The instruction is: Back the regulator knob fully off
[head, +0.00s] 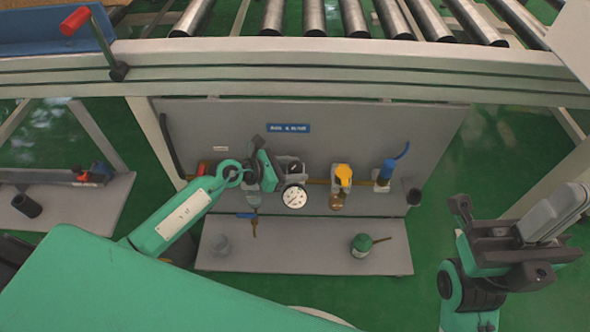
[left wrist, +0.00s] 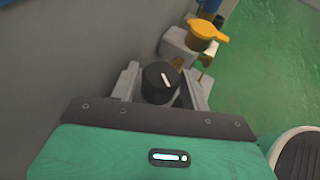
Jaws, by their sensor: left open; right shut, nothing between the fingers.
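The regulator knob (head: 294,168) is black and sits above the round white pressure gauge (head: 294,197) on the grey panel. In the left wrist view the knob (left wrist: 159,83) shows a white pointer line tilted slightly. My left gripper (head: 284,167) is open at the knob, with one grey finger on each side of it in the left wrist view (left wrist: 160,88). I cannot tell whether either finger touches the knob. My right gripper (head: 556,208) is shut and empty at the lower right, well away from the panel.
A yellow valve handle (head: 343,174) and a blue fitting (head: 388,168) sit right of the knob; the yellow handle also shows in the left wrist view (left wrist: 202,24). A green-topped container (head: 361,244) stands on the lower shelf (head: 300,255). A roller conveyor (head: 350,65) runs above.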

